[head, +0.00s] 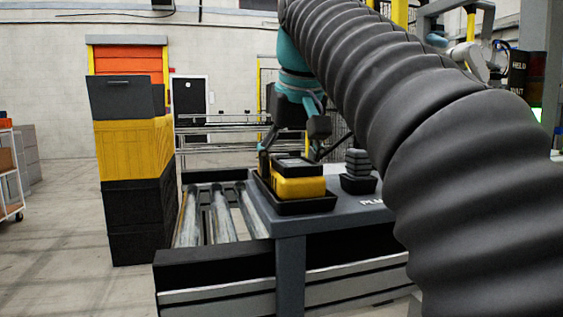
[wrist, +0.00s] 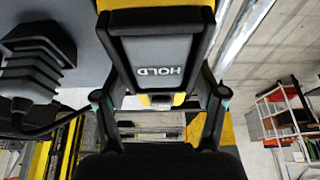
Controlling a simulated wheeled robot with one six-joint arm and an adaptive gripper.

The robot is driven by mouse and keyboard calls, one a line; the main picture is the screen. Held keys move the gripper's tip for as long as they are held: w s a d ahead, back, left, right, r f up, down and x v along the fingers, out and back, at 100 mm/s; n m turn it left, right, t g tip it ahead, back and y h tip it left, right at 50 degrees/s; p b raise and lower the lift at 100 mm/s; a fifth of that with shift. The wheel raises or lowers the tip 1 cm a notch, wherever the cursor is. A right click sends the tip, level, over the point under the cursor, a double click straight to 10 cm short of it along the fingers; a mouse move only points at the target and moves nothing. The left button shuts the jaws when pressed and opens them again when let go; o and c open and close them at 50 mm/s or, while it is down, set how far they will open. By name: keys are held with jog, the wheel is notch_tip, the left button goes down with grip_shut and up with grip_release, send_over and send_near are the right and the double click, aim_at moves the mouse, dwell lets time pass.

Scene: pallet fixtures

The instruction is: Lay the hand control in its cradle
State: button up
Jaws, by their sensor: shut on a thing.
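The hand control (head: 299,187) is a yellow block with a black and grey top. In the wrist view its grey face (wrist: 157,52) reads HOLD, upside down. My gripper (head: 291,159) is shut on it, with a finger on each side. The control is at the black tray-like cradle (head: 308,207) on the grey table. The cradle's rim shows around its lower part. I cannot tell whether the control rests on the cradle floor or hangs just above it.
A black ribbed block (head: 358,164) stands in a small tray right of the cradle; a black cable shows beside it in the wrist view (wrist: 62,124). A roller conveyor (head: 215,215) lies left of the table. Stacked yellow and black crates (head: 133,150) stand further left.

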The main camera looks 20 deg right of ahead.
jog(key=shift+f, duration=0.2)
dwell(0.4)
jog(key=o, duration=1.7)
jog(key=shift+v, duration=3.75)
